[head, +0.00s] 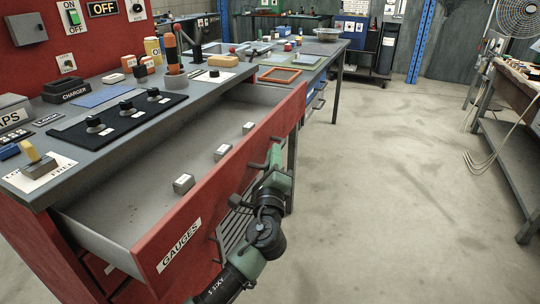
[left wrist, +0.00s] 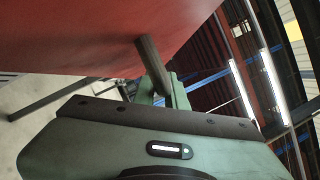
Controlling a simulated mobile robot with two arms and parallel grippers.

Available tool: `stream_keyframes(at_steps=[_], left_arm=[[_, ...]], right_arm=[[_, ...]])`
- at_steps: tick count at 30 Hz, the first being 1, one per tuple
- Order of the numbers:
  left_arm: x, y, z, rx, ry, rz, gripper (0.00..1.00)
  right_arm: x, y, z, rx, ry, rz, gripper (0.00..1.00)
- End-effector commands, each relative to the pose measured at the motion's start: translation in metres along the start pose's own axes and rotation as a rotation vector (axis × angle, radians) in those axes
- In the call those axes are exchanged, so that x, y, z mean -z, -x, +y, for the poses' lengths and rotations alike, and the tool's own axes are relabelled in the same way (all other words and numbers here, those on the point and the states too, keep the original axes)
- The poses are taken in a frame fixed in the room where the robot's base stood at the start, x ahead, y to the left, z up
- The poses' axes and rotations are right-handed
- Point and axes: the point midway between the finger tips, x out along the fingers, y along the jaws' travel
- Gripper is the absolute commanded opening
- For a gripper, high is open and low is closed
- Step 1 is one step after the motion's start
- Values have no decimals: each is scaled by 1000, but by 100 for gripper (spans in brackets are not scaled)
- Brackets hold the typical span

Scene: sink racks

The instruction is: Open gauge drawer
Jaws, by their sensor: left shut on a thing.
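The red-fronted gauge drawer (head: 228,190), labelled GAUGES (head: 180,246), stands pulled out from under the workbench top. Its grey interior is visible, with several small grey blocks, such as one near the front (head: 184,184). My left gripper (head: 275,160) is at the drawer's front, shut on its dark handle (head: 257,166). In the left wrist view the handle (left wrist: 153,62) runs from the red front down to the green fingers (left wrist: 165,92), which partly hide it. My right gripper is not in view.
The grey workbench top (head: 215,80) holds a black knob panel (head: 118,117), a charger (head: 70,92) and an orange-handled tool (head: 172,55). Another bench (head: 337,50) stands beyond. Open concrete floor (head: 400,190) lies to the right, with a side table (head: 510,130) at the right edge.

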Motion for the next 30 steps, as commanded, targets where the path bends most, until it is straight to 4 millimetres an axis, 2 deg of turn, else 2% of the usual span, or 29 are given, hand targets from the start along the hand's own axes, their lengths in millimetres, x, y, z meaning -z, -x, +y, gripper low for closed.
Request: stream_keyframes(at_steps=[5, 6, 7, 8, 19, 30], left_arm=[[0, 0, 2, -3, 0, 0, 0], [0, 0, 2, -3, 0, 0, 24], [0, 0, 2, -3, 0, 0, 32], [0, 0, 2, -3, 0, 0, 34], [0, 5, 1, -2, 0, 0, 34], [0, 64, 2, -4, 1, 1, 34]], right_arm=[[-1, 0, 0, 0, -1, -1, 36], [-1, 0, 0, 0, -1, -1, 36], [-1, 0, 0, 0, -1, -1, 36], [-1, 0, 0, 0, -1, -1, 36], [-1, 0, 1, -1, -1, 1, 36], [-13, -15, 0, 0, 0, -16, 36]])
